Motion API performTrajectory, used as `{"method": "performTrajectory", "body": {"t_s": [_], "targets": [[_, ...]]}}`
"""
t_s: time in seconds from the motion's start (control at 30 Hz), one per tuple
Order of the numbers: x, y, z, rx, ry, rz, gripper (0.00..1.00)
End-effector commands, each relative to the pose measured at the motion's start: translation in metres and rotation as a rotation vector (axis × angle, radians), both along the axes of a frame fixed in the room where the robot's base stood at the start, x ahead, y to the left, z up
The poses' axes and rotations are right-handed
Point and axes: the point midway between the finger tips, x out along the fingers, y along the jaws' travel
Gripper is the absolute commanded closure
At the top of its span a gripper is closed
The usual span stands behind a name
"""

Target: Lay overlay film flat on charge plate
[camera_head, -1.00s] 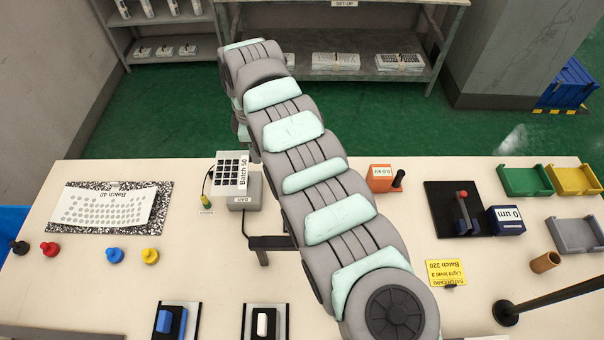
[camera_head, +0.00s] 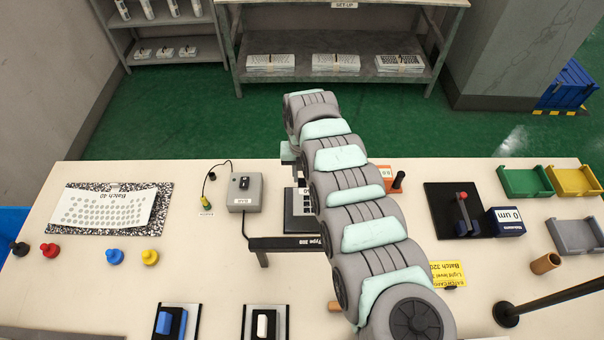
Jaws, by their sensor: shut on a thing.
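The overlay film (camera_head: 306,189) is a pale sheet with dark marks, right of the grey switch box in the head view. Only a strip of it shows, because my arm covers its right side. My gripper (camera_head: 291,168) is just above it, shut on the film, its fingertips mostly hidden by my own wrist. A dark panel (camera_head: 301,206) shows directly at the film and may be the charge plate. I cannot tell whether film and panel touch.
The grey switch box (camera_head: 245,192) stands close on the left, a black bracket (camera_head: 285,243) in front. The orange meter box (camera_head: 383,176) is partly hidden behind my arm. A speckled board (camera_head: 164,220) with a Batch 40 sheet (camera_head: 112,207) lies at left.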

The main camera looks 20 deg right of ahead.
Motion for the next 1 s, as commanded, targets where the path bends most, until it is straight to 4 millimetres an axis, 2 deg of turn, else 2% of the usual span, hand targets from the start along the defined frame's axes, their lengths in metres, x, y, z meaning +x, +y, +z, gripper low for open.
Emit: {"method": "performTrajectory", "body": {"t_s": [0.47,1.0], "targets": [[0.004,-0.001,-0.002,-0.001,-0.003,-0.006,1.00],[0.003,-0.001,-0.049,0.001,0.002,-0.006,1.00]]}}
